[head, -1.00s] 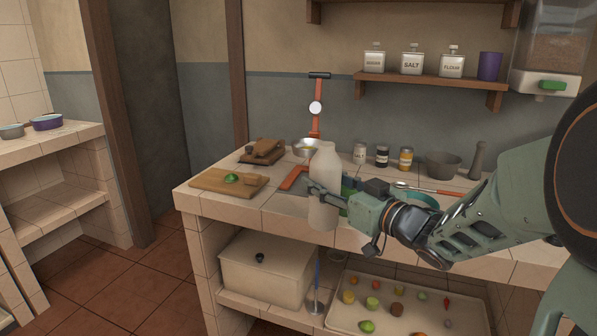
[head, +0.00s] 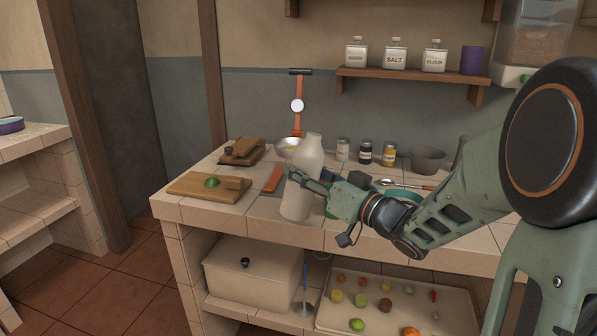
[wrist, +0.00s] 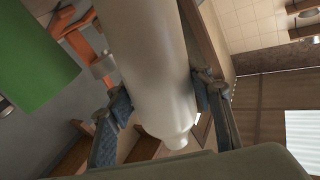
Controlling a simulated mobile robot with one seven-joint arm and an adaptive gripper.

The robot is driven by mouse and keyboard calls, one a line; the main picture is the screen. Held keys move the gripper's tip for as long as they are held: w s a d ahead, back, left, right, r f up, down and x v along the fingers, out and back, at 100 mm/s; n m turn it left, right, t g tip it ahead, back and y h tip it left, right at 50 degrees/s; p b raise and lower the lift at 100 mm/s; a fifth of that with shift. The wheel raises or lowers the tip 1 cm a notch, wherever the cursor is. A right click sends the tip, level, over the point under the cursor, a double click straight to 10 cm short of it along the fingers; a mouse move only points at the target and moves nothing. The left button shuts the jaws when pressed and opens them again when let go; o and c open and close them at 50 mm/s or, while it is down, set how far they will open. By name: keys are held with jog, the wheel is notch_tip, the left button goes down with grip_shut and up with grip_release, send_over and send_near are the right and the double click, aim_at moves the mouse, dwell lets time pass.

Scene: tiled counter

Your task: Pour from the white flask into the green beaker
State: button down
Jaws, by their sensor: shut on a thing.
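The white flask (head: 307,157) is held in my gripper (head: 303,181) above the front of the counter. Its neck leans a little to the right in the head view. In the wrist view the flask (wrist: 150,60) runs between the two blue-padded fingers of my gripper (wrist: 160,108), which are shut on it. The green beaker (wrist: 35,58) shows at the upper left of the wrist view, apart from the flask. In the head view it is mostly hidden behind my gripper and the flask. Nothing is seen flowing from the flask.
A cutting board (head: 208,187) with a green item lies to the left. Below are a lidded box (head: 250,278) and a produce tray (head: 400,329).

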aim_at(297, 185)
jog(key=shift+w+d+r+m+p, duration=0.25)
jog(key=shift+d+r+p, duration=0.1)
jog(key=shift+d, duration=0.15)
jog(key=shift+w+d+r+m+p, duration=0.2)
jog(key=shift+d+r+m, duration=0.1)
jog(key=shift+d, duration=0.2)
jog(key=shift+f+m+b, duration=0.25)
jog(key=shift+f+b, duration=0.15)
jog(key=shift+f, duration=0.05)
jog(key=shift+s+a+f+m+t+b, duration=0.2)
jog(key=shift+a+f+m+t+b, duration=0.25)
jog(key=shift+f+m, duration=0.25)
jog(key=m, duration=0.1)
jog(key=a+f+m+t, duration=0.1)
jog(key=m, duration=0.1)
jog(key=shift+s+a+m+b, duration=0.3)
jog(key=shift+s, duration=0.1)
jog(key=f+m, duration=0.1)
jog(key=m, duration=0.1)
jog(key=a+m+t+b, duration=0.1)
jog(key=shift+s+f+m+h, duration=0.2)
jog(key=shift+f+m+h, duration=0.2)
jog(key=shift+a+m, duration=0.1)
jog(key=shift+m, duration=0.4)
jog(key=shift+r+m+t+p, duration=0.25)
jog(key=shift+r+m+p, duration=0.15)
jog(key=shift+p, duration=0.4)
jog(key=shift+f+b, duration=0.25)
jog(key=shift+b, duration=0.05)
